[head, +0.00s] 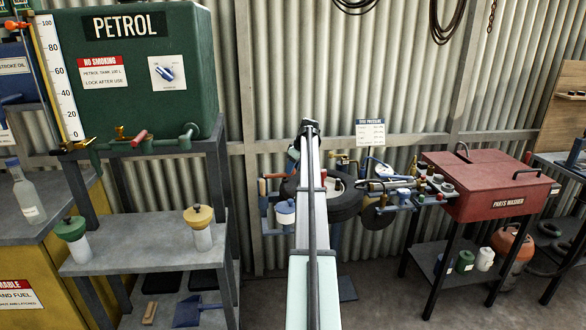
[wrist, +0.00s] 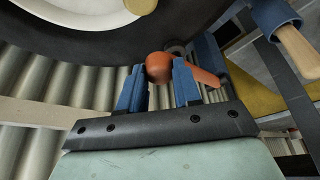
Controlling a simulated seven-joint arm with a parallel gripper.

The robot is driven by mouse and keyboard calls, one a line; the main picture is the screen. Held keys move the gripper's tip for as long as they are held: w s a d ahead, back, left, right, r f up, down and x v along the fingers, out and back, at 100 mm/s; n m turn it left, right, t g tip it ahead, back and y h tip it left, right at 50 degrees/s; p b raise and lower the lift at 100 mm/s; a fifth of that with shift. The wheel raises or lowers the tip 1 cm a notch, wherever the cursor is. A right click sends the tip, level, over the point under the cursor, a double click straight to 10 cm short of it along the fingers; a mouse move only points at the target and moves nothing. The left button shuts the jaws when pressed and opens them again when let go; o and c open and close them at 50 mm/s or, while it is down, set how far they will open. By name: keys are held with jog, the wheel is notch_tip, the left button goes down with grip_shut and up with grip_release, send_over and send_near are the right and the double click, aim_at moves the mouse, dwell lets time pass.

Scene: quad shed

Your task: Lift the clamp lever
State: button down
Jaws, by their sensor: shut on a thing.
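In the wrist view, the clamp lever (wrist: 158,67) is orange-red, with a rounded end between my gripper's fingers and a flat orange part (wrist: 205,77) showing behind the right finger. My gripper (wrist: 160,85) has blue fingers, one on each side of the rounded end, and is shut on it. The lever's lower part is hidden behind the right finger and the gripper body. In the head view my own arm covers the gripper, and I cannot make out the lever there.
A black tyre (head: 348,208) with a pale rim stands behind my arm; it also fills the top of the wrist view (wrist: 190,22). A wooden-handled tool (wrist: 298,50) is close on the right. A red parts washer (head: 485,185) stands right, a green petrol tank (head: 145,95) left.

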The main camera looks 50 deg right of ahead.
aim_at(278, 174)
jog(key=shift+w+a+r+g+h, duration=0.2)
jog(key=shift+r+g+h, duration=0.1)
jog(key=shift+r, duration=0.2)
jog(key=shift+w+a+r+g+h, duration=0.15)
jog(key=shift+r+g+h, duration=0.15)
jog(key=shift+r, duration=0.2)
jog(key=w+a+r+n+g+h, duration=0.1)
jog(key=w+a+r+g+h, duration=0.4)
jog(key=r+g+h, duration=0.1)
jog(key=shift+w+a+r+n+h, duration=0.25)
jog(key=shift+r+n+h, duration=0.05)
jog(key=shift+r, duration=0.05)
jog(key=c, duration=0.8)
grip_release()
jog(key=shift+a, duration=0.1)
jog(key=v, duration=0.7)
jog(key=shift+r, duration=0.2)
